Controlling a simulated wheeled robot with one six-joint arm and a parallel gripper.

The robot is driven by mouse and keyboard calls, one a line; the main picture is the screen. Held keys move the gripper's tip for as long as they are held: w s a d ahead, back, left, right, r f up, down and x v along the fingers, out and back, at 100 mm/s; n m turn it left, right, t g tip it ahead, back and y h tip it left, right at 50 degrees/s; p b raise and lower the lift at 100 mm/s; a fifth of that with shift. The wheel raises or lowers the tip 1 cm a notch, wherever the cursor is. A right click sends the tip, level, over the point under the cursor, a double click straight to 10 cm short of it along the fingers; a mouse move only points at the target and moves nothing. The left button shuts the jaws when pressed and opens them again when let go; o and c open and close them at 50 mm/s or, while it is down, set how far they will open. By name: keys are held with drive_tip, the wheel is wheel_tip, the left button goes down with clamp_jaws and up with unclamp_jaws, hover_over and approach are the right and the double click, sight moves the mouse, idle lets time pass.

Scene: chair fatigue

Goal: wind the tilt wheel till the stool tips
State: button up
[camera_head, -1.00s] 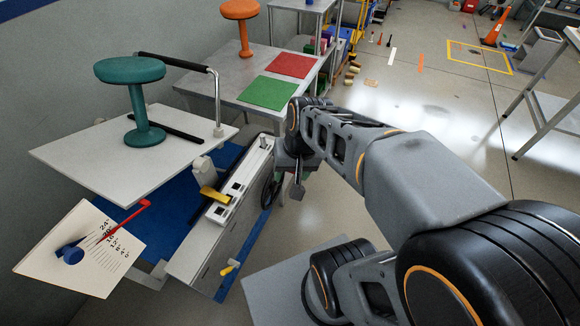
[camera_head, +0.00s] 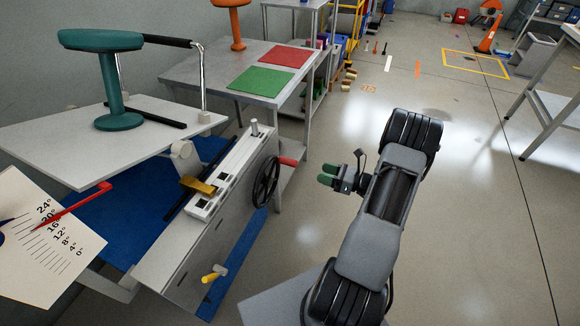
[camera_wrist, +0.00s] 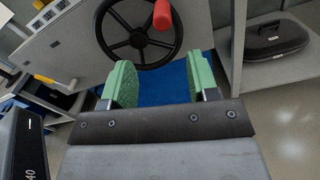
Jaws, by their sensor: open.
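The teal stool (camera_head: 112,84) stands on the sloping white plate (camera_head: 52,152) at left, its base resting on the plate. The black spoked tilt wheel (camera_head: 265,184) is on the side of the grey rig; its red handle (camera_head: 288,161) sticks out at the upper right. In the wrist view, the wheel (camera_wrist: 137,41) and red handle (camera_wrist: 163,14) are ahead, beyond the fingertips. My gripper (camera_head: 326,175) is open and empty, to the right of the wheel and apart from it. Its green fingers (camera_wrist: 160,80) have clear space between them. The red pointer (camera_head: 75,205) lies near 20° on the scale card (camera_head: 35,262).
A yellow lever (camera_head: 198,185) and a yellow-handled crank (camera_head: 214,273) are on the rig. A table (camera_head: 195,70) with red and green mats and an orange stool (camera_head: 235,22) stands behind.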

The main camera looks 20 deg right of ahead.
sight(290, 163)
drive_tip(key=b+x, duration=0.1)
drive_tip(key=x, duration=1.2)
drive_tip(key=shift+w+f, duration=0.15)
drive_tip(key=shift+w, duration=0.1)
drive_tip(key=shift+c, duration=0.3)
clamp_jaws()
drive_tip(key=shift+a, duration=0.1)
